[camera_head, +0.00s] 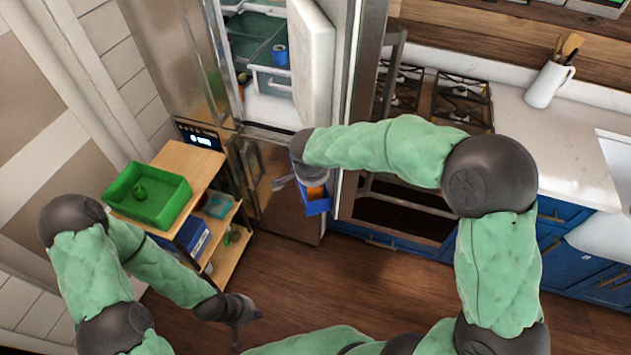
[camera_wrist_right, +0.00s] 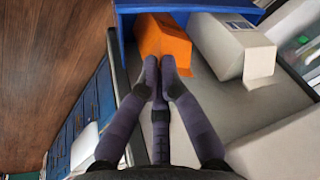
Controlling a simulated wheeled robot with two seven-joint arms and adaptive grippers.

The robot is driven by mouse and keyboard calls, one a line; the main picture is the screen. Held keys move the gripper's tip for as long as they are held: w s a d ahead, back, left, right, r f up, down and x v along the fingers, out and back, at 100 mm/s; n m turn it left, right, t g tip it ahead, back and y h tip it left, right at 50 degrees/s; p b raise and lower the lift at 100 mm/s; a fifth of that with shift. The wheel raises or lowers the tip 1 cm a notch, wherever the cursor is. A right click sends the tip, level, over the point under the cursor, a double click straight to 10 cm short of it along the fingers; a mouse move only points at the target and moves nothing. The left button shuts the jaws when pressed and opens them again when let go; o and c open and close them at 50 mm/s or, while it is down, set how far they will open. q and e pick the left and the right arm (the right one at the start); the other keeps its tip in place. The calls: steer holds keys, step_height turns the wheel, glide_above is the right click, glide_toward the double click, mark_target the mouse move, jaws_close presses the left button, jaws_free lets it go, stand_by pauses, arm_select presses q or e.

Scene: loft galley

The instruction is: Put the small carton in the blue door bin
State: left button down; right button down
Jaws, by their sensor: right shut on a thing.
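The small carton looks to be the orange box (camera_wrist_right: 165,38) at the top of the right wrist view. It also shows in the head view (camera_head: 316,193), partly covered by my right arm. My right gripper (camera_wrist_right: 160,68) is shut on its near edge. The carton is at the blue door bin (camera_wrist_right: 128,22), whose blue wall also shows in the head view (camera_head: 319,207) on the open fridge door. Whether the carton rests on the bin floor is hidden. My left gripper (camera_head: 240,316) hangs low over the floor, away from everything; its finger gap is unclear.
A pale grey-white carton (camera_wrist_right: 232,45) stands right beside the orange one. The fridge holds a blue can (camera_head: 280,54). A wooden shelf cart (camera_head: 190,160) with a green tray (camera_head: 160,212) stands left. The stove (camera_head: 440,95) is right of the door.

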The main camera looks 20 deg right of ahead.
steer(key=shift+d+f, duration=0.2)
steer(key=shift+f, duration=0.2)
steer(key=shift+f, duration=0.15)
steer(key=c, duration=1.4)
jaws_free()
steer(key=shift+c, duration=0.2)
